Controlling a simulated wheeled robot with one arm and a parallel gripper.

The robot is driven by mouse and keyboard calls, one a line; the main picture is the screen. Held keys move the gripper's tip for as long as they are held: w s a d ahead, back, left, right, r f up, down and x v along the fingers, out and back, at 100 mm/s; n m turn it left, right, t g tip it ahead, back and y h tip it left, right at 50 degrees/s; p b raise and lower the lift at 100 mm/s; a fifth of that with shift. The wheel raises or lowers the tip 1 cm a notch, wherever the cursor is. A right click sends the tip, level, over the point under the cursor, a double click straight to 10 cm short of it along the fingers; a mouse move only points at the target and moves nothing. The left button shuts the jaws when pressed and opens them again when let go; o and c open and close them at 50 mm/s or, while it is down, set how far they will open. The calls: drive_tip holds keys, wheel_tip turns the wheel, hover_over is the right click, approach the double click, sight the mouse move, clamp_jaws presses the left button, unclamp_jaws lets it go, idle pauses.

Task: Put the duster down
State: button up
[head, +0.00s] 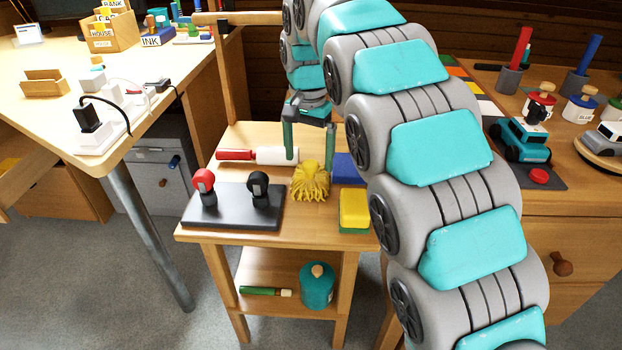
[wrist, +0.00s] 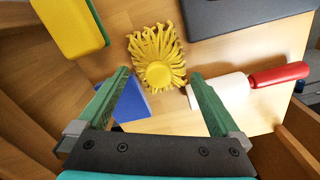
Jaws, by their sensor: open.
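The yellow duster (head: 310,182), with a round middle and a fringe of strands, lies on the top of the small wooden stand (head: 250,237). In the wrist view the duster (wrist: 157,62) shows just ahead of the fingertips, between their lines. My gripper (head: 310,155) has two green fingers pointing down over the stand top, behind the duster in the head view. In the wrist view my gripper (wrist: 160,78) is open, with nothing clasped between the fingers. Whether a fingertip touches the duster's strands I cannot tell.
On the stand top are a white roller with red handle (head: 275,155), a black board with two knobs (head: 233,212), a yellow-green sponge (head: 354,208) and a blue block (head: 346,168). The lower shelf holds a teal canister (head: 317,290). Desks flank the stand.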

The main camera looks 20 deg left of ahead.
sight(310, 163)
drive_tip(key=shift+w+f, duration=0.15)
drive_tip(key=shift+f, duration=1.15)
drive_tip(key=shift+w+f, duration=0.1)
drive_tip(key=shift+f, duration=1.2)
drive_tip(key=c, duration=1.2)
drive_tip(key=shift+r, duration=0.1)
drive_tip(key=shift+c, duration=0.2)
